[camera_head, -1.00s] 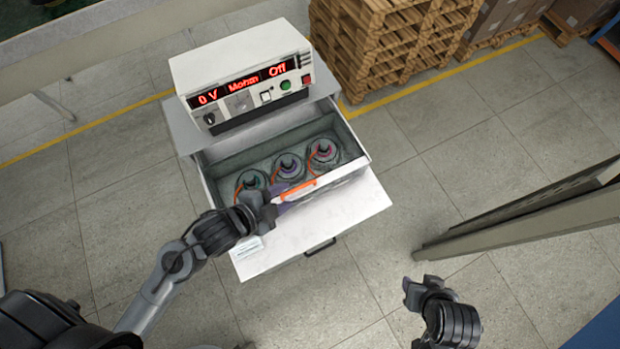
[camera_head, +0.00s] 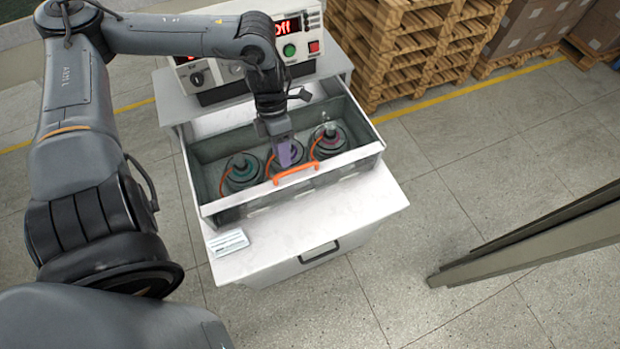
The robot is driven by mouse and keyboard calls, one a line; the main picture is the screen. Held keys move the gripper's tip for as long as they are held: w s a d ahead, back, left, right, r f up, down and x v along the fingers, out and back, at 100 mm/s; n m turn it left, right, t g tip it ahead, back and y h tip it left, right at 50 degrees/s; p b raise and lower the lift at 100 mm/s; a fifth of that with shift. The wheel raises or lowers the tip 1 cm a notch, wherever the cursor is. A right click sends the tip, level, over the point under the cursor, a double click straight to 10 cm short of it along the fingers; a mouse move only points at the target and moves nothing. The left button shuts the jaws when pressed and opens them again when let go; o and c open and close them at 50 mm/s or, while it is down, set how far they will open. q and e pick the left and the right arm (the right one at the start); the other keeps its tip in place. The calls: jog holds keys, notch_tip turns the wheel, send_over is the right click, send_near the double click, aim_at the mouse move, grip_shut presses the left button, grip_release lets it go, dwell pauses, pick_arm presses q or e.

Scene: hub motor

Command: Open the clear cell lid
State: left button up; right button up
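The test cell is a grey open-looking box (camera_head: 208,207) on a white cabinet. An orange handle (camera_head: 296,172) runs along its front edge. The clear lid itself is hard to make out, so I cannot tell its angle from its surface. Three dark hub motors with orange leads sit in a row inside: left (camera_head: 242,176), middle (camera_head: 291,167) and right (camera_head: 332,149). My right gripper is out of view.
A white tester (camera_head: 196,78) with red displays and buttons stands behind the cell, partly hidden by my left arm. A label card (camera_head: 228,242) lies on the cabinet top (camera_head: 350,208). Wooden pallets (camera_head: 400,50) stand behind. The floor at right is clear before a grey beam (camera_head: 540,235).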

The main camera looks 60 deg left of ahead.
aim_at(292, 170)
pick_arm(q)
jog(key=w+a+y+b, duration=0.2)
jog(key=w+a+b, duration=0.1)
jog(key=shift+t, duration=0.3)
jog(key=f, duration=0.3)
jog(key=d+f+b, duration=0.1)
jog(key=f, duration=0.3)
jog(key=d+f+b, duration=0.1)
jog(key=f, duration=0.2)
jog(key=shift+s+f, duration=0.25)
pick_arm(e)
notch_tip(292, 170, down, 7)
pick_arm(q)
jog(key=shift+c, duration=0.2)
grip_shut()
